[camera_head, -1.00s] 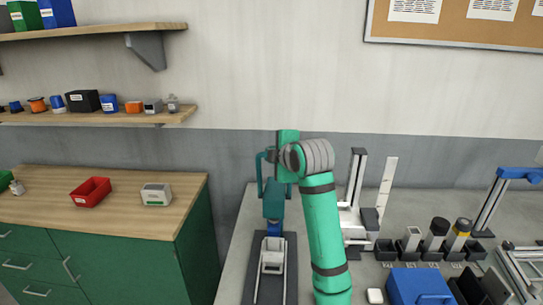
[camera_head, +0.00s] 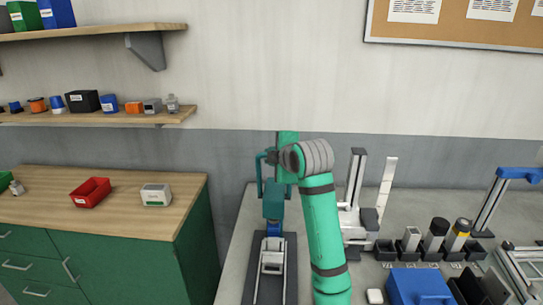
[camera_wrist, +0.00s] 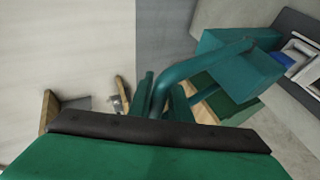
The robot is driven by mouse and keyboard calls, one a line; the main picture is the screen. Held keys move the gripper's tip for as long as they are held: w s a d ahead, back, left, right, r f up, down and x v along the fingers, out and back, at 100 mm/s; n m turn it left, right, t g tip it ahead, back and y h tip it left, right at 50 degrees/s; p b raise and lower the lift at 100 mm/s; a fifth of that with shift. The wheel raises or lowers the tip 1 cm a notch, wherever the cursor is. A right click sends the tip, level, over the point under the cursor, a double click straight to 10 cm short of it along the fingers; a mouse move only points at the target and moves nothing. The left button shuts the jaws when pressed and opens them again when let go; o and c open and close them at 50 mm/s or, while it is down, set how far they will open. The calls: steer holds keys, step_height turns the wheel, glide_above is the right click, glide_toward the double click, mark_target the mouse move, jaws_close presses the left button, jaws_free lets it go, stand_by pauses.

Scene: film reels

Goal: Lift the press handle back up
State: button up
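The press (camera_head: 273,205) stands on the left end of the grey bench, with a teal head above a dark base (camera_head: 290,280). Its teal handle (camera_head: 260,180) shows at the left of the press in the head view. In the wrist view the handle (camera_wrist: 195,68) is a bent teal bar running from the press head (camera_wrist: 235,62) down to my gripper (camera_wrist: 162,98). The gripper's fingers lie close on both sides of the bar and appear shut on it. A grey-white part (camera_head: 272,262) sits on the press base under the head. My arm hides some of the press's right side.
Right of my arm stand a white upright fixture (camera_head: 355,190), several small holders with cylinders (camera_head: 437,235) and a blue box (camera_head: 418,287). A wooden-topped green cabinet (camera_head: 120,205) with a red bin (camera_head: 91,191) is at the left, below a shelf (camera_head: 100,117).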

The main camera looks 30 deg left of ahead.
steer(key=o, duration=0.3)
steer(key=shift+w+a+f, duration=0.1)
steer(key=shift+w+f, duration=0.05)
steer(key=shift+f, duration=0.6)
steer(key=shift+r, duration=0.3)
steer(key=shift+r, duration=0.1)
steer(key=v, duration=1)
steer(key=shift+s+d+r, duration=0.15)
steer(key=shift+s+d, duration=0.1)
steer(key=shift+d, duration=0.05)
